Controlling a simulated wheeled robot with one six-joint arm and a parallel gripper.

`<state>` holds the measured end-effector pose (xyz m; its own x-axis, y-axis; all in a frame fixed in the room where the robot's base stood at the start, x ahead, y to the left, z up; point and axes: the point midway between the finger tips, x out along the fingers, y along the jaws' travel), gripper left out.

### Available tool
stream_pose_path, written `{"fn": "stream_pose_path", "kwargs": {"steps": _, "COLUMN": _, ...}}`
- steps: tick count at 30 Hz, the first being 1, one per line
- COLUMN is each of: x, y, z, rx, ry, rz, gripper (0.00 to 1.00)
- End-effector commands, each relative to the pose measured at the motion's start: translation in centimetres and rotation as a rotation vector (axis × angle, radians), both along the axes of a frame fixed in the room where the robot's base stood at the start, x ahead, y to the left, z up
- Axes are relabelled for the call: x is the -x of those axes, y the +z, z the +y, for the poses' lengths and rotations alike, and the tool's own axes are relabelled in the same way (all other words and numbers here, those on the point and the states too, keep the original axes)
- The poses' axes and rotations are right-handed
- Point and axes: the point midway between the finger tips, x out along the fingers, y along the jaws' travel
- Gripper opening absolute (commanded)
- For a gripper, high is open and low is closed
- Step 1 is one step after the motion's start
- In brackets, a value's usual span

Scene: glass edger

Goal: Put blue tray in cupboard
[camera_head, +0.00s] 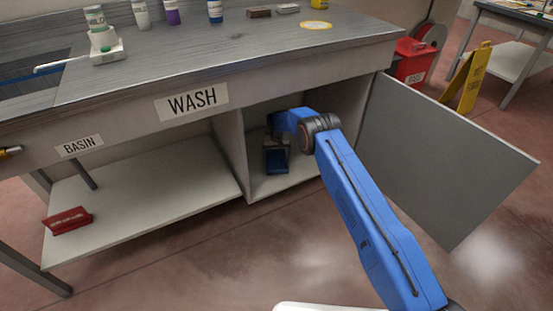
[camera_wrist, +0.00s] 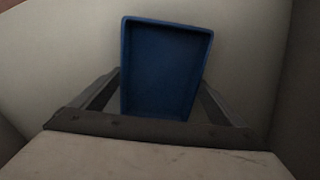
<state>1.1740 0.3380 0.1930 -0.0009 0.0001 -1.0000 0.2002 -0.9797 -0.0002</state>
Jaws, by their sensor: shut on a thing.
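The blue tray (camera_wrist: 160,70) shows upright in the wrist view, between the two fingers of my gripper (camera_wrist: 160,100). My gripper is shut on it. In the head view the blue tray (camera_head: 277,160) is inside the open cupboard (camera_head: 300,178) under the WASH counter, at or just above its floor. I cannot tell whether it touches the floor. My blue arm reaches into the cupboard from the right, and my gripper there is dark and partly hidden by the wrist. The grey cupboard door (camera_head: 435,150) stands wide open to the right.
An open white shelf (camera_head: 140,195) lies left of the cupboard and bears a red object (camera_head: 68,220). Bottles and a scale (camera_head: 106,52) stand on the counter (camera_head: 220,50). A red bin (camera_head: 412,62) and a yellow floor sign (camera_head: 467,77) stand behind the door.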

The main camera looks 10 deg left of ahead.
Motion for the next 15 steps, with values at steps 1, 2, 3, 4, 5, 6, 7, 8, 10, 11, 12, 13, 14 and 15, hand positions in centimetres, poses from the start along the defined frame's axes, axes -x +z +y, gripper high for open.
{"fn": "stream_pose_path", "kwargs": {"steps": 1, "x": -0.05, "y": 0.00, "z": 0.02, "rx": 0.000, "ry": 0.000, "rz": -0.001, "gripper": 0.47}}
{"fn": "stream_pose_path", "kwargs": {"steps": 2, "x": -0.05, "y": -0.05, "z": 0.02, "rx": 0.000, "ry": 0.000, "rz": -0.001, "gripper": 0.47}}
{"fn": "stream_pose_path", "kwargs": {"steps": 3, "x": -0.05, "y": -0.11, "z": 0.02, "rx": 0.000, "ry": 0.000, "rz": -0.001, "gripper": 0.47}}
{"fn": "stream_pose_path", "kwargs": {"steps": 4, "x": -0.05, "y": -0.16, "z": 0.02, "rx": 0.000, "ry": 0.000, "rz": -0.001, "gripper": 0.47}}
{"fn": "stream_pose_path", "kwargs": {"steps": 5, "x": -0.05, "y": -0.21, "z": 0.02, "rx": 0.000, "ry": 0.000, "rz": -0.001, "gripper": 0.47}}
{"fn": "stream_pose_path", "kwargs": {"steps": 6, "x": -0.05, "y": -0.28, "z": 0.02, "rx": 0.000, "ry": 0.000, "rz": -0.001, "gripper": 0.47}}
{"fn": "stream_pose_path", "kwargs": {"steps": 7, "x": -0.04, "y": -0.32, "z": 0.02, "rx": 0.000, "ry": 0.000, "rz": -0.001, "gripper": 0.47}}
{"fn": "stream_pose_path", "kwargs": {"steps": 8, "x": -0.04, "y": -0.37, "z": 0.02, "rx": 0.000, "ry": 0.000, "rz": -0.001, "gripper": 0.47}}
{"fn": "stream_pose_path", "kwargs": {"steps": 10, "x": -0.04, "y": -0.49, "z": 0.02, "rx": 0.000, "ry": 0.000, "rz": -0.001, "gripper": 0.47}}
{"fn": "stream_pose_path", "kwargs": {"steps": 11, "x": -0.04, "y": -0.53, "z": 0.01, "rx": 0.000, "ry": 0.000, "rz": -0.001, "gripper": 0.47}}
{"fn": "stream_pose_path", "kwargs": {"steps": 12, "x": -0.04, "y": -0.60, "z": 0.01, "rx": 0.000, "ry": 0.000, "rz": -0.001, "gripper": 0.47}}
{"fn": "stream_pose_path", "kwargs": {"steps": 13, "x": -0.04, "y": -0.65, "z": 0.02, "rx": 0.000, "ry": 0.000, "rz": -0.001, "gripper": 0.47}}
{"fn": "stream_pose_path", "kwargs": {"steps": 14, "x": -0.05, "y": -0.62, "z": 0.02, "rx": 0.000, "ry": 0.000, "rz": -0.001, "gripper": 0.98}}
{"fn": "stream_pose_path", "kwargs": {"steps": 15, "x": -0.05, "y": -0.61, "z": 0.02, "rx": 0.000, "ry": 0.000, "rz": -0.001, "gripper": 1.00}}
